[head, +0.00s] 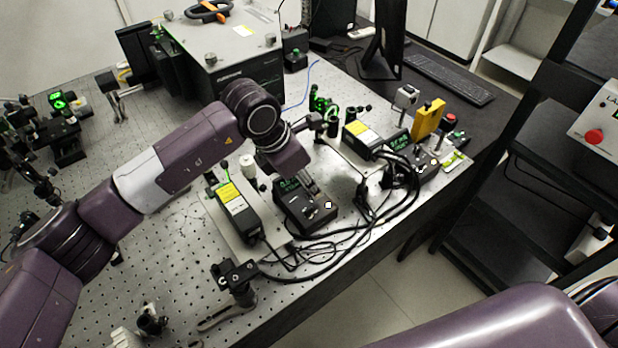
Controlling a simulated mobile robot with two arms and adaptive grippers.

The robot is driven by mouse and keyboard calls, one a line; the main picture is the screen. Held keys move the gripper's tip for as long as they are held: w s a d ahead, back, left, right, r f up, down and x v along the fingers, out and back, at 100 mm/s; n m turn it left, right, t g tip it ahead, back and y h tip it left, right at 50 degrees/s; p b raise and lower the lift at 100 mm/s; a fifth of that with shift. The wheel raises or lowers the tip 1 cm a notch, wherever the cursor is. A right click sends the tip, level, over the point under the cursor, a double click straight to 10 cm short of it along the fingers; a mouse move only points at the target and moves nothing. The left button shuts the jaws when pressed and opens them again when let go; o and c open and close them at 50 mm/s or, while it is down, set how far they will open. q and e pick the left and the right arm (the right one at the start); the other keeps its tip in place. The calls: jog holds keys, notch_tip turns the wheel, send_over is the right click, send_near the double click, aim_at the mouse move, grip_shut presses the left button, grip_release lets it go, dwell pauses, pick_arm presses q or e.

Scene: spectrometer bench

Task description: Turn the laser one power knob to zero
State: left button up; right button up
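A black laser power supply box (312,216) with a green lit display (289,184) stands near the front edge of the optical table. My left arm reaches in from the left. Its gripper (310,186) points down right over this box, close to the display and top panel. The fingers are small and partly hidden, so I cannot tell if they are open or touching a knob. A second similar supply box (420,163) with a green display stands further right. I cannot read which box is laser one. My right arm crosses the bottom right corner; its gripper is out of view.
A laser head (237,211) with a yellow label lies left of the near box, and another (364,140) lies behind. Black cables (340,236) loop along the front. A large grey spectrometer (222,62) stands at the back. A black shelf rack (520,180) stands right.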

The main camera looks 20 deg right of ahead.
pick_arm(q)
jog(key=shift+d+f, duration=0.2)
jog(key=shift+f, duration=0.35)
jog(key=shift+c, duration=0.3)
grip_shut()
pick_arm(e)
jog(key=shift+w+r, duration=0.15)
jog(key=shift+w, duration=0.25)
pick_arm(q)
jog(key=n+t+b, duration=0.1)
jog(key=n+b, duration=0.2)
jog(key=b, duration=0.1)
jog(key=shift+d+f+n+b, duration=0.1)
jog(key=shift+f+n+b, duration=0.05)
jog(key=shift+n+b, duration=0.25)
jog(key=shift+s+r+n+t+y+b, duration=0.15)
jog(key=shift+n+t+y+b, duration=0.4)
jog(key=shift+n+b, duration=0.75)
pick_arm(e)
notch_tip(320, 180, down, 7)
jog(key=shift+w+f, duration=0.2)
jog(key=shift+d, duration=0.1)
pick_arm(q)
jog(key=shift+r, duration=0.1)
